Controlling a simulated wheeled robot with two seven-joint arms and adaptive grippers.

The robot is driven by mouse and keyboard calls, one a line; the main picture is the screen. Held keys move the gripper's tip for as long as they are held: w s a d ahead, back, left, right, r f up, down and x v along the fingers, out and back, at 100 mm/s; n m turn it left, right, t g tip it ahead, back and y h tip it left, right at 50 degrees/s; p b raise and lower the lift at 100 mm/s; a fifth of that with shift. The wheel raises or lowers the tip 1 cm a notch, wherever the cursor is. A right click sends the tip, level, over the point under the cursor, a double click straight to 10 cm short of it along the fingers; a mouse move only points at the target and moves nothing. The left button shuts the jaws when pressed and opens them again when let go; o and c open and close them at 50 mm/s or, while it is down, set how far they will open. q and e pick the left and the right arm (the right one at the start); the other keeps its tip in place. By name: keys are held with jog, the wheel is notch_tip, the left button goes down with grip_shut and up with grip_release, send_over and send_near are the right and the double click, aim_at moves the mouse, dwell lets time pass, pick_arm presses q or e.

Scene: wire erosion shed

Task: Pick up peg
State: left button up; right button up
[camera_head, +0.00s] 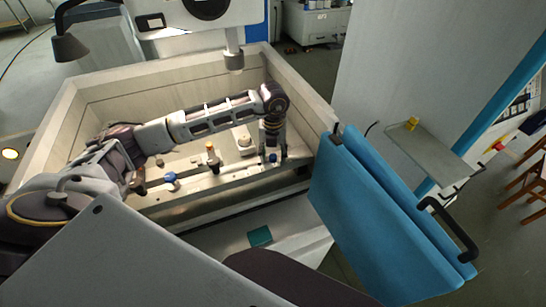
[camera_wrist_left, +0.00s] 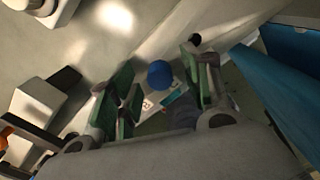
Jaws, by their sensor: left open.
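A blue round-topped piece, likely the peg, (camera_wrist_left: 160,74) shows between the fingers in the left wrist view, with visible space on both sides of it. In the head view a small blue spot (camera_head: 272,158) shows at the fingertips. My left gripper (camera_head: 273,152) points down over the right end of the ledge in the machine's tank; it also shows in the left wrist view (camera_wrist_left: 165,95), with its green-padded fingers apart. The lower part of the blue-topped piece is hidden. My right gripper is not in view.
Another blue knob (camera_head: 171,178) and an orange-topped fitting (camera_head: 211,148) stand on the ledge to the left. The pale tank wall (camera_head: 296,90) rises behind and to the right. A blue door (camera_head: 375,220) hangs open at right. A teal block (camera_head: 260,236) lies in front.

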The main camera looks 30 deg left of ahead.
aim_at(273, 156)
pick_arm(q)
jog(key=shift+c, duration=0.3)
jog(key=c, duration=1)
jog(key=shift+o, duration=0.2)
notch_tip(273, 156, up, 10)
jog(key=b, duration=0.2)
jog(key=shift+f, duration=0.1)
dwell(0.6)
